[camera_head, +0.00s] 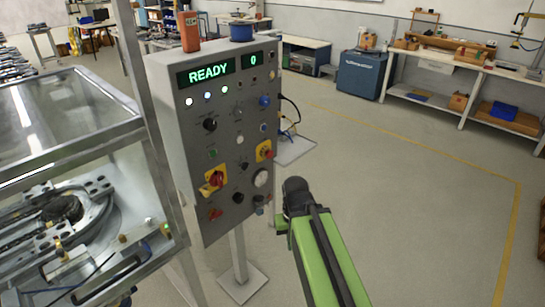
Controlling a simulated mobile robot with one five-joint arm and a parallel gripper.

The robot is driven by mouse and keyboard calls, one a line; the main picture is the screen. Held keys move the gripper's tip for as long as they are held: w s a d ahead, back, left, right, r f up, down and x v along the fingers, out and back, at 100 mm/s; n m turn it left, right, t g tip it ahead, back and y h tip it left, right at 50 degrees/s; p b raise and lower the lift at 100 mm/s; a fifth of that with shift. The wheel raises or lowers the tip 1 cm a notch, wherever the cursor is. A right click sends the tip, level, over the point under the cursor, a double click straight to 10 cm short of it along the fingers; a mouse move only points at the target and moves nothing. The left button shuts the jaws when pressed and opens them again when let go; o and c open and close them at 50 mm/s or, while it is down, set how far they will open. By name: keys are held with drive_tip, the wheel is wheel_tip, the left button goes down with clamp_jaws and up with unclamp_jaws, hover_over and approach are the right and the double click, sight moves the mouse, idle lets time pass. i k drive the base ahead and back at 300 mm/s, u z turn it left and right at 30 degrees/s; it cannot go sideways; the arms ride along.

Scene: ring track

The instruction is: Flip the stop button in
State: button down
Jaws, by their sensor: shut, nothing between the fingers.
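The grey control panel (225,120) stands upright on a post, left of centre, with a lit "READY" display. A red control on a yellow plate (264,151) sits near its right edge and looks like a stop button; its position is too small to tell. A larger red-handled switch on a yellow plate (213,180) sits at lower left. A small red control (215,214) is below it. My green arm rises from the bottom, right of the panel, to a black joint. My gripper cannot be made out, and no contact with the panel shows.
A glass-covered machine with a metal ring track (70,205) stands at the left, close to the panel. A metal post (150,120) rises between them. An orange device (189,32) and a blue spool (241,31) sit atop the panel. The floor at right is clear.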

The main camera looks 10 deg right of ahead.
sight(269, 154)
drive_tip(key=k, duration=1.35)
drive_tip(key=u, duration=0.35)
drive_tip(key=i, duration=0.95)
drive_tip(key=u, duration=0.85)
drive_tip(key=i, duration=0.35)
drive_tip(key=u, duration=0.05)
